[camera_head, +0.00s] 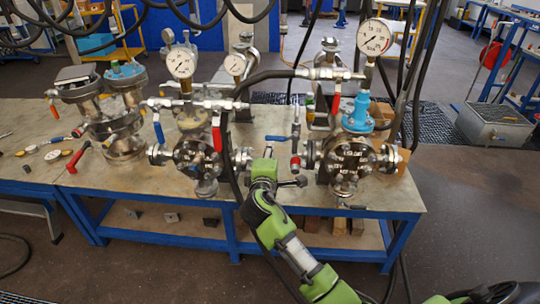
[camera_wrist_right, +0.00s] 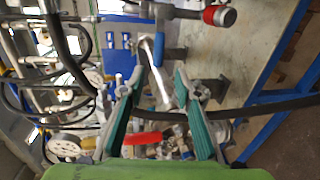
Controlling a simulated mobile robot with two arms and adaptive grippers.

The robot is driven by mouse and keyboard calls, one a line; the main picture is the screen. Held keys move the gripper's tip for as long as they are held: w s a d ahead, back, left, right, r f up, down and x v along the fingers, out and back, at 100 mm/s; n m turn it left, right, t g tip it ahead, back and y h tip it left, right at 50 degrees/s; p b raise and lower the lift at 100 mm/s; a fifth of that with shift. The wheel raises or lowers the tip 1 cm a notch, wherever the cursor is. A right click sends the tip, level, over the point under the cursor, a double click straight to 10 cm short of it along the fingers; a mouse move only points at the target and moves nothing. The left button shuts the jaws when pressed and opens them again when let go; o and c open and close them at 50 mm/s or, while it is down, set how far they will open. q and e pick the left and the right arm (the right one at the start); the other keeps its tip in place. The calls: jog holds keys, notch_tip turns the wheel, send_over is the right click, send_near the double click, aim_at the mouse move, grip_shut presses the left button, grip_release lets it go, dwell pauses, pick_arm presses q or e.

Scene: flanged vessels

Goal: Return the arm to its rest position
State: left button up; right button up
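My right arm, green and grey, comes in from the bottom right of the head view. Its gripper (camera_head: 267,162) is over the front of the workbench (camera_head: 110,180), between the two gauge-topped flanged vessels. In the right wrist view the gripper (camera_wrist_right: 164,88) is open, with its two green-padded fingers spread apart. A shiny metal rod (camera_wrist_right: 155,75) shows between the fingertips; I cannot tell how far beyond them it is. No object is visibly held. My left gripper is not in view.
The left vessel (camera_head: 193,155) and right vessel (camera_head: 348,157) stand close on either side of the gripper. A black hose (camera_head: 232,150) hangs just left of it. Another flanged vessel (camera_head: 122,140) and loose tools are at the left. The floor (camera_head: 470,210) at the right is open.

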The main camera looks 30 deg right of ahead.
dwell(0.3)
jog(key=s+a+f+m+g+y, duration=0.15)
jog(key=s+f, duration=0.45)
jog(key=f, duration=0.8)
jog(key=s+a+f+g+y, duration=0.25)
jog(key=s+f, duration=0.45)
jog(key=f, duration=0.8)
jog(key=s+a+f+m+g+y, duration=0.1)
jog(key=s+a+f+g+y, duration=0.15)
jog(key=s+f, duration=0.75)
jog(key=s+f+m+g, duration=0.2)
jog(key=s+f, duration=0.5)
jog(key=s, duration=0.5)
jog(key=s+f+m+g+y+b, duration=0.1)
jog(key=s+f+m+g, duration=0.1)
jog(key=s+f, duration=0.6)
jog(key=s+a+f+m+g+y, duration=0.1)
jog(key=s+f, duration=0.6)
jog(key=s, duration=0.9)
jog(key=shift+f+m+g, duration=0.4)
jog(key=shift+m+g, duration=0.05)
jog(key=shift+m, duration=0.5)
jog(key=shift+s, duration=0.1)
